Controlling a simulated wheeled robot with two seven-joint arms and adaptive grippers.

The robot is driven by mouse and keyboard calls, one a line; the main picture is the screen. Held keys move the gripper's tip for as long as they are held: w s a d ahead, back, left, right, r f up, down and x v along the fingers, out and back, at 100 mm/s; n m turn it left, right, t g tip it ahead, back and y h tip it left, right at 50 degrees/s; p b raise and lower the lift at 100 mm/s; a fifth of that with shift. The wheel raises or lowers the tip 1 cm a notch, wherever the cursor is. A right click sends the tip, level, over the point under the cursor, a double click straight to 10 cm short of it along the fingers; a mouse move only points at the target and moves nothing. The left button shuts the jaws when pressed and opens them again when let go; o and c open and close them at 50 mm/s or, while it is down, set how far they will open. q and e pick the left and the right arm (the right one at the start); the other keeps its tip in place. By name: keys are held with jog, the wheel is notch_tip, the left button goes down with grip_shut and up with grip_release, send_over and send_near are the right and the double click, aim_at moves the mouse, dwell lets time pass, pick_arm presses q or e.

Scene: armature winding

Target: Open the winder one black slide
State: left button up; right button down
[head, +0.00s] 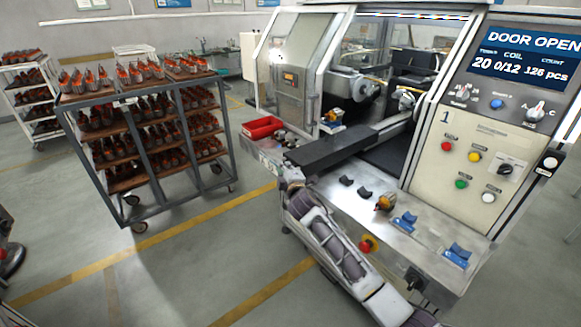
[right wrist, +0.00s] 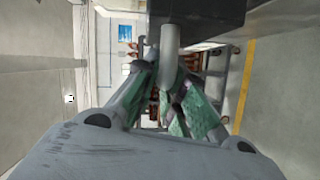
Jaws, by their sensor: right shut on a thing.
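The black slide (head: 335,147) of winder one sticks out of the machine's open front, toward the left past the edge of its bench. In the right wrist view its dark end (right wrist: 195,12) shows at the top, with a pale rounded handle (right wrist: 170,40) hanging from it. My right gripper (right wrist: 168,65) is shut on this handle, its green-padded fingers on either side. In the head view the right gripper (head: 286,180) is at the slide's outer end, partly hidden beneath it. My left gripper is not in view.
The winder's screen (head: 525,55) reads DOOR OPEN. Its bench (head: 345,205) carries small black rests, a wound armature (head: 384,203) and blue rests. A red bin (head: 263,127) stands behind the slide. A loaded cart (head: 146,140) stands left, with free floor between.

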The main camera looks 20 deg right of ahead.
jog(key=shift+f, duration=0.1)
jog(key=c, duration=1.5)
grip_release()
jog(key=s+r, duration=0.1)
jog(key=s, duration=1.1)
